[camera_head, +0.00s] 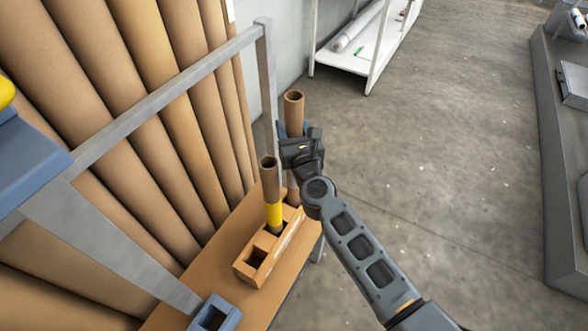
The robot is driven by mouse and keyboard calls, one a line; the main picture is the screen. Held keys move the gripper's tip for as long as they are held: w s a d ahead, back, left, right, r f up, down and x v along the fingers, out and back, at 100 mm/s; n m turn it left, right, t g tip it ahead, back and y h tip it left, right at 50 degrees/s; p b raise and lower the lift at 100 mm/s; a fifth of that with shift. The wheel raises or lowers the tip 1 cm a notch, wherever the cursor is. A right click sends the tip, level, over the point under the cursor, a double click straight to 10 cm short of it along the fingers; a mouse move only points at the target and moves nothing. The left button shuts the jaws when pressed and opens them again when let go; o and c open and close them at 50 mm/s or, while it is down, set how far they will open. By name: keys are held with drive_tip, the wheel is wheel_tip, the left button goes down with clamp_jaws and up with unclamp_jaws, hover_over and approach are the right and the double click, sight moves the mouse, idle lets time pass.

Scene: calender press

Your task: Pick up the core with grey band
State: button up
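A plain brown core (293,103) stands upright at my gripper (288,137), and its open top end rises above the fingers. My gripper is shut on this core around its middle. My gripper hides part of the core, and I cannot make out a grey band on it. The core's lower part shows below my gripper, over the far end of a brown wooden holder (249,273). Whether its bottom end is clear of the holder cannot be told. Another core (269,180) with a yellow band stands in the holder's middle, and the near slot is empty.
The holder sits on a brown bench (215,262) with a blue-grey block (213,317) at its near end. Large brown rolls (120,90) lean behind a grey metal frame (165,100) at left. A white shelf (362,60) stands at the back.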

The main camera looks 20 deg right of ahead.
sight(292, 91)
clamp_jaws()
drive_tip(key=shift+r, duration=0.15)
wheel_tip(292, 91, up, 10)
drive_tip(key=p, duration=0.7)
drive_tip(key=shift+r, duration=3.85)
